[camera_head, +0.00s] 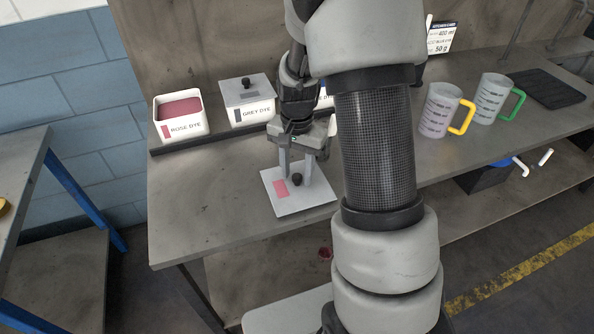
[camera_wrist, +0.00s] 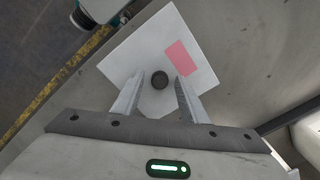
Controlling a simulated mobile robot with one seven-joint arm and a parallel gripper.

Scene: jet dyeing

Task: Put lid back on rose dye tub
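The rose dye tub (camera_head: 181,117) is a white box labelled ROSE DYE, open at the top with pink-red dye inside, at the left of the back shelf. A flat pale lid (camera_head: 299,201) with a pink patch and a dark round knob (camera_head: 297,180) lies on the front part of the bench. My gripper (camera_head: 295,177) is above the lid, fingers pointing down. In the wrist view the open fingers (camera_wrist: 160,92) stand on either side of the knob (camera_wrist: 159,80), with a gap on both sides. The lid also shows in the wrist view (camera_wrist: 140,42).
A grey dye tub (camera_head: 252,112) with its lid on stands right of the rose tub. Another tub is mostly hidden behind my arm. Measuring jugs with yellow (camera_head: 439,112) and green (camera_head: 490,100) handles stand at the right. The bench (camera_head: 205,190) left of the lid is clear.

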